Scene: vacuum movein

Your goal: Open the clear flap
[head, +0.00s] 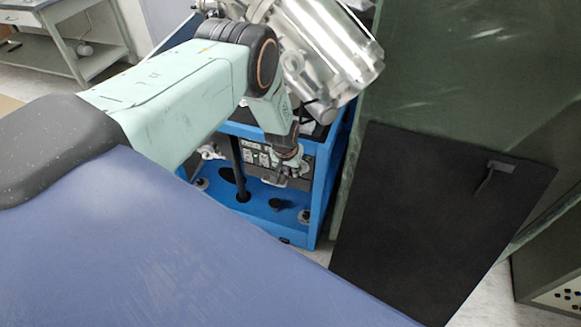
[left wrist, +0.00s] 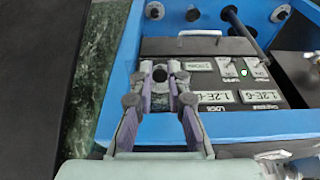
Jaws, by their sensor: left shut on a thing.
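The control panel (head: 262,156) stands inside the blue frame, with switches and number labels; it also shows in the left wrist view (left wrist: 215,88). My left gripper (head: 284,172) is at the panel's right part in the head view. In the left wrist view my left gripper (left wrist: 161,84) has its fingertips close together around a small part at the panel's left end, beside a dark round part. This small part seems to be the clear flap; its edges are hard to see, and the fingers hide some of it. I cannot tell how far it is raised.
The blue frame (head: 317,190) surrounds the panel closely. A large silver metal vessel (head: 325,42) sits above it, close to my arm. A black board (head: 425,215) with a small handle stands at right, before a greenish sheet (head: 450,90). A bench (head: 88,55) stands far left.

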